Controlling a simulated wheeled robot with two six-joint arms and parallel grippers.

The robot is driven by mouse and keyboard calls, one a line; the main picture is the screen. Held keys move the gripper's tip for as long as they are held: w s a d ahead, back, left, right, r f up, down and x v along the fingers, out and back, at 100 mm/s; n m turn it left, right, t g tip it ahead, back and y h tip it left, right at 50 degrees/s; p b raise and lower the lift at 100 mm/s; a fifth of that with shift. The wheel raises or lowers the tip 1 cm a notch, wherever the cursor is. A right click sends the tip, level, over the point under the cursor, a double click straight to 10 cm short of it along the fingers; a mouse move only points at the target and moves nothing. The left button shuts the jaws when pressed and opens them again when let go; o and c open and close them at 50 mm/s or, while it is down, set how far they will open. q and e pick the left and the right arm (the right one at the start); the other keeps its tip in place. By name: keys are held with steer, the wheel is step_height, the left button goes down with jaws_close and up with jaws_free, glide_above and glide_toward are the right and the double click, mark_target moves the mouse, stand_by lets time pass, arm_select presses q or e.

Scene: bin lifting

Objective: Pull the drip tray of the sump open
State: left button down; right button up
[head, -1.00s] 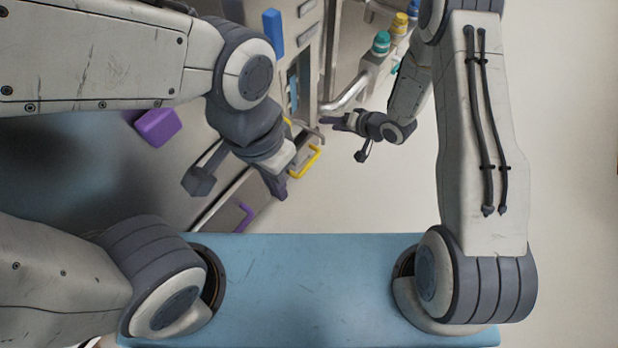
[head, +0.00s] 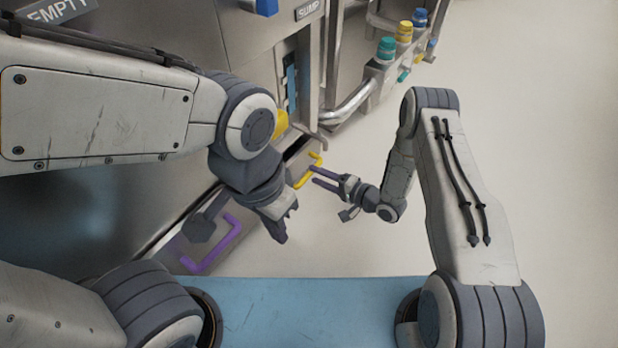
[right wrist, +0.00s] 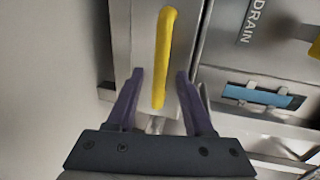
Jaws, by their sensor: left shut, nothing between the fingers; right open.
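The sump's drip tray (head: 299,166) is low on the cabinet, beneath the SUMP sign (head: 308,9). Its front carries a yellow bar handle (head: 309,172), which also shows upright in the right wrist view (right wrist: 164,60). My right gripper (head: 313,175) is open, its fingertips close to the handle. In the right wrist view the fingers (right wrist: 160,85) lie either side of the handle's lower part; I cannot tell how far the bar is between them. My left gripper (head: 281,238) is shut and empty, left of and below the yellow handle in the head view.
A purple handle (head: 213,247) on another low front lies to the left. A metal pipe (head: 352,103) and a block with coloured caps (head: 387,48) stand behind. A DRAIN sign (right wrist: 254,22) shows in the right wrist view. The floor to the right is clear.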

mark_target(312, 173)
steer(key=shift+b+x, duration=0.65)
steer(key=shift+x, duration=1.1)
jaws_close()
